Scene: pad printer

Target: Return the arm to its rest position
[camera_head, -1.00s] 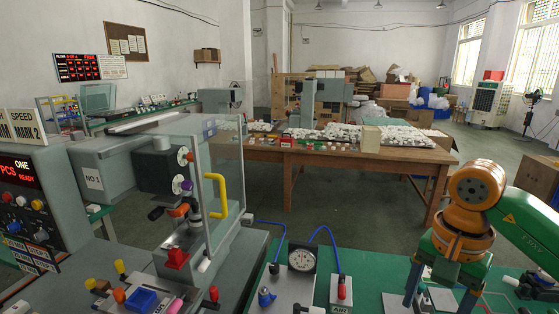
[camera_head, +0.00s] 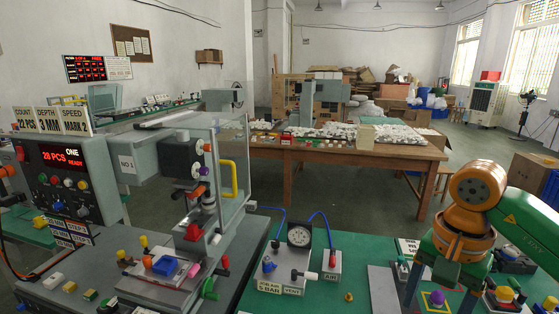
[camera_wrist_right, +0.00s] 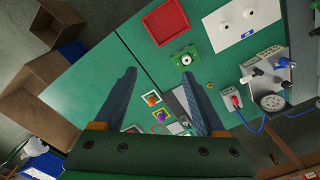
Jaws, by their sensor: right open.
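My right arm, with an orange wrist joint and a green link, comes in from the right in the head view. Its right gripper (camera_head: 436,302) points down over the green table, with its two dark fingers apart. In the right wrist view the gripper (camera_wrist_right: 158,76) is open, with nothing held between the fingers. A purple knob (camera_head: 437,298) on a yellow-edged base shows between the fingers, and it also shows in the wrist view (camera_wrist_right: 162,116). I cannot tell how high the fingers are above it. My left gripper is not in view.
The pad printer (camera_head: 185,165) with its clear guard stands at left, beside a control panel (camera_head: 65,175). A pressure gauge (camera_head: 299,236) and valves stand mid-table. In the wrist view, a green fixture (camera_wrist_right: 186,58), red tray (camera_wrist_right: 166,20) and white plate (camera_wrist_right: 243,22) lie on the green table.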

